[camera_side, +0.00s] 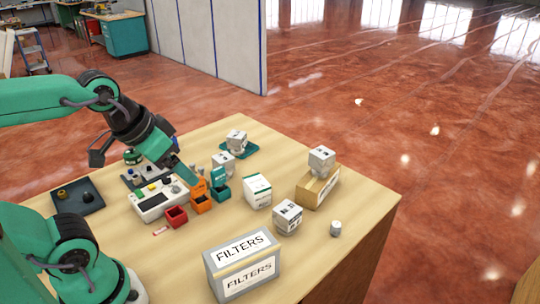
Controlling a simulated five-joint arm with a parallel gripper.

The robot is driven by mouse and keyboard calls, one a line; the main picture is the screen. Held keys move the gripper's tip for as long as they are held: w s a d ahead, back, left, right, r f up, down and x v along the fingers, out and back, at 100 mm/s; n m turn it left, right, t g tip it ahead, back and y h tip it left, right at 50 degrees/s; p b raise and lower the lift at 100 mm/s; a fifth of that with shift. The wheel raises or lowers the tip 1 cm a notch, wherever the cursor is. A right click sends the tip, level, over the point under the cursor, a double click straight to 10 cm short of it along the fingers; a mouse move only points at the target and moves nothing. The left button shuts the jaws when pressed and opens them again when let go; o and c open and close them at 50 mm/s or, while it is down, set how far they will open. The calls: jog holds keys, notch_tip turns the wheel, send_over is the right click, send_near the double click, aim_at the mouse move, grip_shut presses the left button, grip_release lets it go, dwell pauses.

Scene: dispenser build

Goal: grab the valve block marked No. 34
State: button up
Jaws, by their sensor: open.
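Several pale valve blocks with dark markings are on the table. One block (237,141) sits on a teal tray at the back. Another block (223,163) stands in front of it, near the small bins. A third block (322,158) sits on top of a cardboard box at the right. One more block (288,217) stands on the bare table in front of that box. The numbers are too small to read, so I cannot tell which is No. 34. My gripper (193,175) is open, above the orange bin and left of all these blocks. Its fingertips are hard to make out.
Red (177,217), orange (201,203) and teal (221,191) bins stand beside a white control box (152,202). A white-and-green carton (257,191), a grey FILTERS box (240,264) and a small cylinder (336,228) occupy the front and right. A dark tray (88,203) lies left.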

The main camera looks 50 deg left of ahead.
jog(key=shift+w, duration=0.1)
jog(key=g, duration=0.6)
send_over(223, 157)
jog(key=shift+m, duration=0.4)
jog(key=f, duration=1.3)
jog(key=shift+d+f, duration=0.25)
jog(key=shift+f, duration=0.05)
jog(key=shift+a+f, duration=0.35)
jog(key=shift+f, duration=1.35)
jog(key=shift+f, duration=0.1)
